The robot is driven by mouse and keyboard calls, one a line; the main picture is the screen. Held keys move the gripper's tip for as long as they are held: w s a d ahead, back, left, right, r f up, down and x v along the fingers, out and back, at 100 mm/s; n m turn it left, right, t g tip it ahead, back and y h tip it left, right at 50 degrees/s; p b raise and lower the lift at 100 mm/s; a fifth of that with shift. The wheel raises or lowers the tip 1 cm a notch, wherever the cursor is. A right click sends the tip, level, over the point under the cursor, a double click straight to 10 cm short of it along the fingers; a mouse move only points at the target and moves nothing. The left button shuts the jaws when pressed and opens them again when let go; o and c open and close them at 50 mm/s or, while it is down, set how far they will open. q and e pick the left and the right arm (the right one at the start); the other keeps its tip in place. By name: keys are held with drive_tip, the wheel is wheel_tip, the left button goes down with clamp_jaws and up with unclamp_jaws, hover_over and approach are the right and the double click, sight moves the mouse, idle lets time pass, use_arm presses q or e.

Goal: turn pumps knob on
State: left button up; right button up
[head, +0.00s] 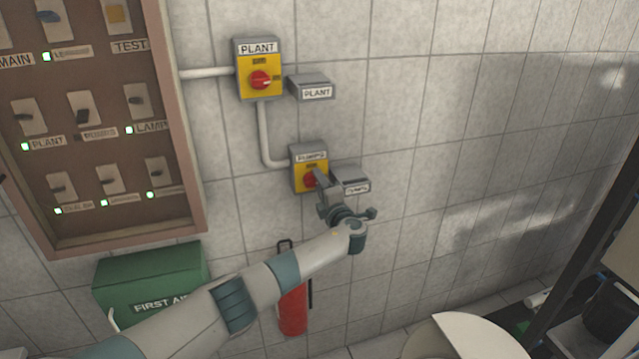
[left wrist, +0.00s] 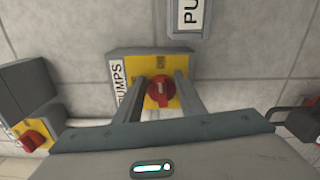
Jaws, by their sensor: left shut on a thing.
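The pumps switch box (head: 298,176) is grey with a yellow face and a PUMPS label, fixed to the tiled wall. Its red knob (head: 309,180) sits at the middle of the face and is partly hidden by my left gripper (head: 318,178). In the left wrist view the knob (left wrist: 160,92) lies between the two fingers of my left gripper (left wrist: 162,95), which is shut on it. The knob's ridge appears to run up and down in that picture, towards a small dark label. The small labels are too blurred to read. My right gripper is not in view.
A similar PLANT switch box (head: 258,84) with a red knob is above. Grey label boxes (head: 309,85) jut out beside both switches. A framed switch panel (head: 180,130) is on the left. A green first aid box (head: 150,272) and a red extinguisher (head: 292,310) are below.

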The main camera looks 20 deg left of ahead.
use_arm(q)
drive_tip(key=shift+f+m, duration=0.15)
drive_tip(key=shift+m, duration=0.55)
drive_tip(key=o, duration=1)
drive_tip(key=shift+s+d, duration=0.15)
